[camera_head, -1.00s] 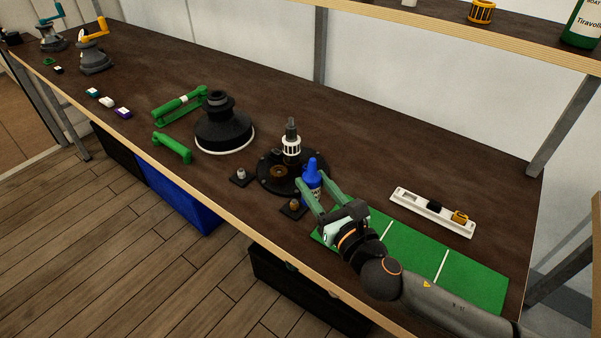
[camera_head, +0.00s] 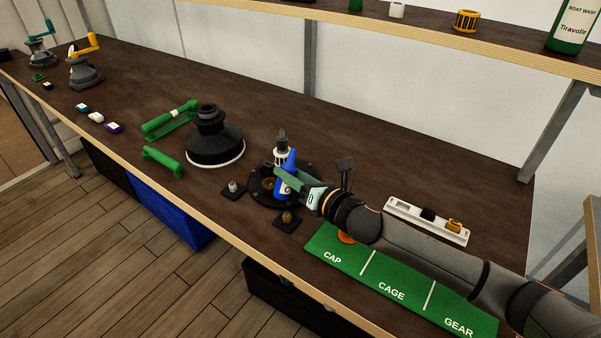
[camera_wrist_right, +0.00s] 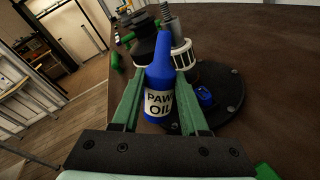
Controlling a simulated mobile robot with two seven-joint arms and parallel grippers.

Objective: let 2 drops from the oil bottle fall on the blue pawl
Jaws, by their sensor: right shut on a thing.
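My right gripper (camera_head: 287,181) is shut on the blue oil bottle (camera_head: 291,161), which leans a little in the head view. In the right wrist view the bottle (camera_wrist_right: 160,76) is between the green fingers, its label partly reading "PAW OIL" and its nozzle up. It is held over or close beside the round black base (camera_head: 262,201). In the right wrist view the blue pawl (camera_wrist_right: 205,95) lies on that base, right of the bottle and apart from it. I cannot make out the pawl in the head view. My left gripper is out of view.
A white cage with a dark shaft (camera_head: 281,143) stands on the base. A black drum (camera_head: 212,143) and green handles are to its left. Small black pads (camera_head: 287,224) lie in front. A green mat (camera_head: 338,258) and white tray (camera_head: 402,212) are to the right.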

